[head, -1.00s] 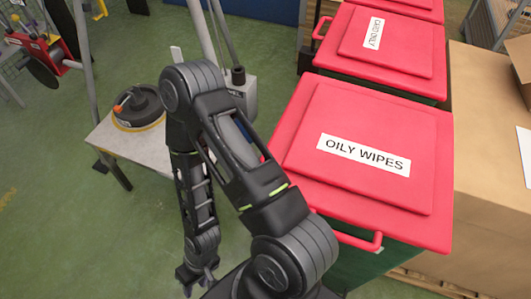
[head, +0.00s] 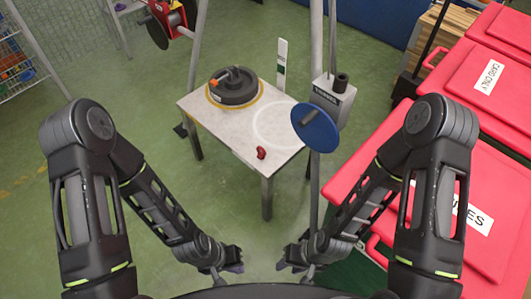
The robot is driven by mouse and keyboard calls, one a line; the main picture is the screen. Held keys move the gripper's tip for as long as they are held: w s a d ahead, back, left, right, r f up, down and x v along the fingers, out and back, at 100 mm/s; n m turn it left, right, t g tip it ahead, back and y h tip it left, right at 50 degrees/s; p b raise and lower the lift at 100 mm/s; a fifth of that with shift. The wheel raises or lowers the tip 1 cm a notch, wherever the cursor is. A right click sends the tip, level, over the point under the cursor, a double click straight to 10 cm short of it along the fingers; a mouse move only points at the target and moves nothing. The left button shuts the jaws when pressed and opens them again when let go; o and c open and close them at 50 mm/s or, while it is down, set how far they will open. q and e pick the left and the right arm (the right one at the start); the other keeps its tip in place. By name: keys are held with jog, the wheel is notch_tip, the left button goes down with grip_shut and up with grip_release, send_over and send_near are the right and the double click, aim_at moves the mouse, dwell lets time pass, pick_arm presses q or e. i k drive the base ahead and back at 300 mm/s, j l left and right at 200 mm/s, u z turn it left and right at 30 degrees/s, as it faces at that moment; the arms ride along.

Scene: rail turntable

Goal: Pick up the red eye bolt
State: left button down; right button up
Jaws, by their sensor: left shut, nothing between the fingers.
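A small red piece, which looks like the red eye bolt (head: 261,153), lies near the front edge of a small light grey table (head: 215,122). Its fine shape is too small to tell. My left gripper (head: 234,263) hangs low in front of the table, well short of the bolt, shut and empty. My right gripper (head: 288,262) hangs at about the same height to its right, also apart from the bolt. Whether its fingers are open is too small and dark to tell.
A dark round turntable (head: 234,92) stands on the table's back left. A blue disc (head: 315,127) on a pole and a grey box (head: 333,98) stand at its right. Red-lidded bins (head: 493,255) crowd my right side. Green floor (head: 150,85) is clear on the left.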

aim_at(261, 155)
jog(key=i+j, duration=0.2)
jog(key=j, duration=0.15)
jog(key=i+j, duration=0.45)
jog(key=j, duration=0.25)
jog(key=i+j+z, duration=0.15)
jog(key=j, duration=0.2)
jog(key=z, duration=2)
